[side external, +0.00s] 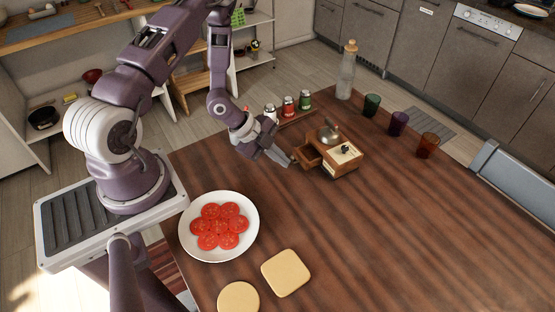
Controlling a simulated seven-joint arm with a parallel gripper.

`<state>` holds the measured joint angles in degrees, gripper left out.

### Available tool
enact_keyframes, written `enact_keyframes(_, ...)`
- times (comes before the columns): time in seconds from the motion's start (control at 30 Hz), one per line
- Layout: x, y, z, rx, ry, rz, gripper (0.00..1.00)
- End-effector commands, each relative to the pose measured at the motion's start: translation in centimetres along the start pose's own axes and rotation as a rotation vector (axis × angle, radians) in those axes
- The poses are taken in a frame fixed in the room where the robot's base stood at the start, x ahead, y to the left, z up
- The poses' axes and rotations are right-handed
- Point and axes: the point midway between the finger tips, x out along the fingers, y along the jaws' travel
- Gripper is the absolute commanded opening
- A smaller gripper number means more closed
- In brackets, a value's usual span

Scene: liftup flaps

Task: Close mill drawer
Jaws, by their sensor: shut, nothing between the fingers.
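The coffee mill (335,157) stands on the wooden table, with a metal dome and crank on top. I cannot tell whether the fingertips touch the drawer.
Several small shaker jars (288,105) stand behind the mill, beside a glass bottle (346,70). Coloured glasses (398,122) stand to the right. A white plate (188,241) of tomato slices lies front left. The table's right front is clear.

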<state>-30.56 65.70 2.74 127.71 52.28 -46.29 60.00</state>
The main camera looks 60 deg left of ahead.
Motion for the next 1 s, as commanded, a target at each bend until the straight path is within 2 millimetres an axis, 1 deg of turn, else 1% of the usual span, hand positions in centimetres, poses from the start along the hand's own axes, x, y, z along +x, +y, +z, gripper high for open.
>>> enact_keyframes(0.17, 0.2, -0.3, -0.1, 0.002, 0.001, -0.001, 0.00)
enact_keyframes(0.4, 2.4, -3.8, -0.8, 0.003, 0.003, -0.002, 0.00)
enact_keyframes(0.5, 2.9, -4.5, -1.0, 0.002, 0.001, -0.001, 0.00)
enact_keyframes(0.87, 3.0, -4.7, -1.0, 0.000, 0.001, -0.002, 0.00)
enact_keyframes(0.97, 2.8, -4.2, -1.0, -0.001, 0.002, 0.000, 0.00)
enact_keyframes(1.0, 2.5, -3.6, -1.0, -0.002, 0.001, 0.002, 0.00)
